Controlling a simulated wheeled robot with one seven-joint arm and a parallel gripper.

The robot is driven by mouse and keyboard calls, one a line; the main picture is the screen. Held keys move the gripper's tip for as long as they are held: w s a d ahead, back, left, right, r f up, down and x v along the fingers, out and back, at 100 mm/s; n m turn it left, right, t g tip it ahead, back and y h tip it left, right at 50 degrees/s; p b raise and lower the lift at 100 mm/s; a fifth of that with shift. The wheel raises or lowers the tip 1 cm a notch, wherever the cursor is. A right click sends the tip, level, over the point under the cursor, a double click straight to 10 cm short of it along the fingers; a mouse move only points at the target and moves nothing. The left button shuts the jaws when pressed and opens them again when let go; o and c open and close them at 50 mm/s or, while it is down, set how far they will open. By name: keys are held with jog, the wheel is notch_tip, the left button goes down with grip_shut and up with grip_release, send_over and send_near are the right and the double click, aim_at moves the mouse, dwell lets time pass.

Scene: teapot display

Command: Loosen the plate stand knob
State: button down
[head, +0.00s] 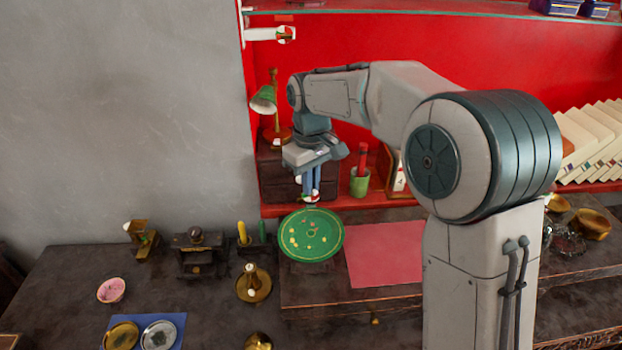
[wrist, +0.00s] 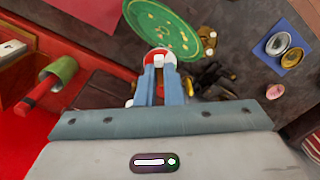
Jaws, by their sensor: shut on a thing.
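A green plate (head: 311,220) with gold spots stands tilted on the raised wooden top. It also shows at the top of the wrist view (wrist: 148,18). The plate stand is mostly hidden behind it. A small red and white knob (head: 310,198) sits at the plate's upper edge. In the wrist view the knob (wrist: 159,53) lies right at the tips of my blue fingers. My gripper (head: 311,190) points down from above and is shut on the knob; it also shows in the wrist view (wrist: 160,66).
A green lamp (head: 264,100) and a green cup (head: 360,182) with a red stick stand behind my gripper. A red mat (head: 384,254) lies to the plate's right. A brass candle holder (head: 254,284) and a dark box (head: 198,256) stand to its left.

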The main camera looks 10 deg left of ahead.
jog(key=shift+n, duration=0.3)
dwell(0.4)
jog(key=c, duration=1.5)
grip_release()
jog(key=shift+c, duration=0.2)
notch_tip(320, 180, up, 14)
jog(key=shift+f, duration=0.1)
